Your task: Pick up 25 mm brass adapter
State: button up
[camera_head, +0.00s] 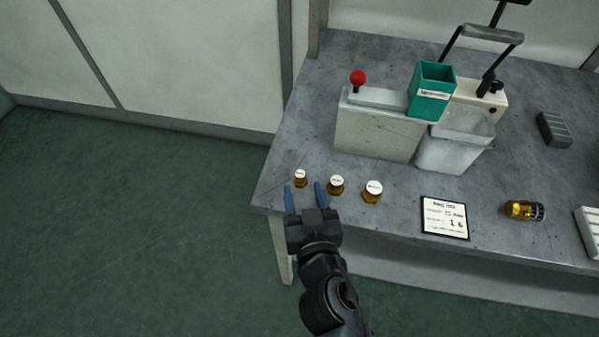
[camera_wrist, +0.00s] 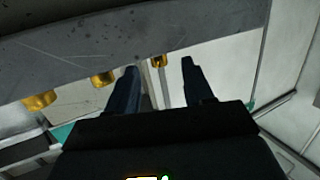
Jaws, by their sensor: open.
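Three brass adapters with white labelled caps stand in a row near the table's left front corner: a small left one (camera_head: 300,179), a middle one (camera_head: 336,187) and a larger right one (camera_head: 372,194). The cap writing is too small to read, so I cannot tell which is 25 mm. My gripper (camera_head: 305,192) is open and empty, its blue fingers pointing at the left adapter, just short of it. In the wrist view my gripper (camera_wrist: 159,67) has the smallest adapter (camera_wrist: 159,61) showing between its fingertips; the other two (camera_wrist: 103,79) (camera_wrist: 40,101) lie to the left.
A grey table (camera_head: 400,200) holds a printed card (camera_head: 444,217), a brass-and-black fitting (camera_head: 522,210), a white bin (camera_head: 455,150), a teal box (camera_head: 431,90) and a pale housing with a red knob (camera_head: 358,77). A dark block (camera_head: 553,129) lies at right.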

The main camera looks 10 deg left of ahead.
aim_at(301, 178)
jog(key=shift+r+p+x, duration=0.1)
jog(key=shift+p+x, duration=0.15)
jog(key=shift+x, duration=1.1)
jog(key=shift+r+p+x, duration=0.15)
jog(key=shift+p+x, duration=0.05)
jog(key=shift+x, duration=1.15)
jog(key=shift+w, duration=0.1)
grip_shut()
jog(key=shift+r, duration=0.1)
